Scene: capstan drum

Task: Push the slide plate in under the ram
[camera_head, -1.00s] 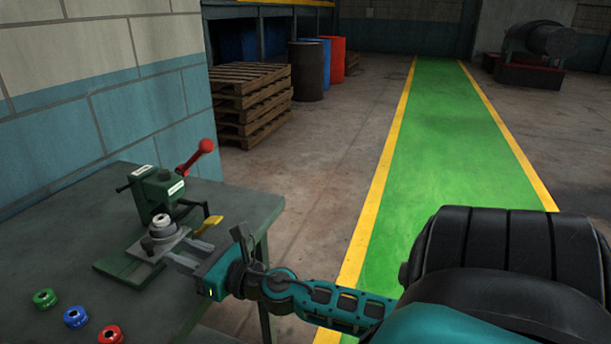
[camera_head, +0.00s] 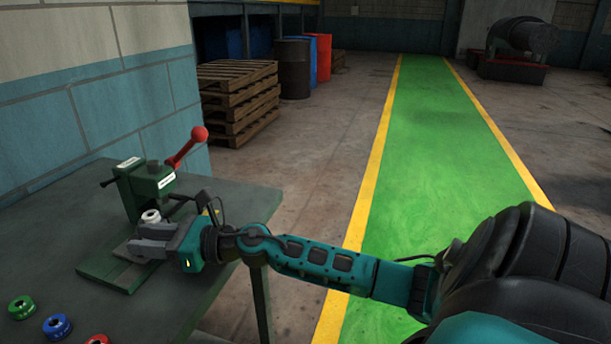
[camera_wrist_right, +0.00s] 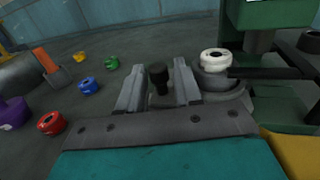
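The green press (camera_head: 150,185) stands on the bench, with a red-knobbed lever (camera_head: 186,150). The white ring (camera_head: 150,216) sits on a round grey seat (camera_wrist_right: 218,80) beside the press column. The slide plate is mostly hidden under my right gripper (camera_head: 150,240) in the head view. In the right wrist view my right gripper (camera_wrist_right: 158,85) has its fingers apart, one on each side of an upright black knob (camera_wrist_right: 158,76). A narrow gap seems to show beside the knob. The ring and seat are just right of the fingers there. My left gripper is not in view.
Green (camera_head: 21,307), blue (camera_head: 57,326) and red (camera_head: 97,340) rings lie on the bench's near left. The wrist view also shows a yellow ring (camera_wrist_right: 79,57) and a purple object (camera_wrist_right: 12,112). The press's green base (camera_head: 110,275) lies below the gripper.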

